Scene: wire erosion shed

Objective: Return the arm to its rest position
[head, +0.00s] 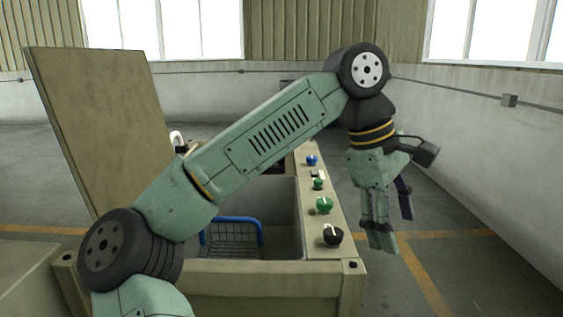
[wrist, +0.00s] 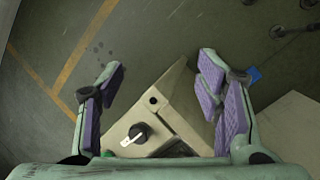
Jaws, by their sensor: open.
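My green arm reaches from the lower left up across the machine in the head view, bent at its dark joints. My gripper (head: 388,222) hangs down from the wrist to the right of the machine's control panel. In the wrist view my gripper (wrist: 160,90) is open, its two purple-padded fingers wide apart with nothing between them. Below it in that view lie the panel corner and a black knob (wrist: 137,133). The gripper appears clear of the panel.
The machine's tank (head: 283,215) has a raised lid (head: 95,130) and holds a blue-handled wire basket (head: 233,240). Its right panel (head: 342,263) carries blue, green and black knobs. Open floor with orange lines (head: 425,275) lies to the right, before a pale wall.

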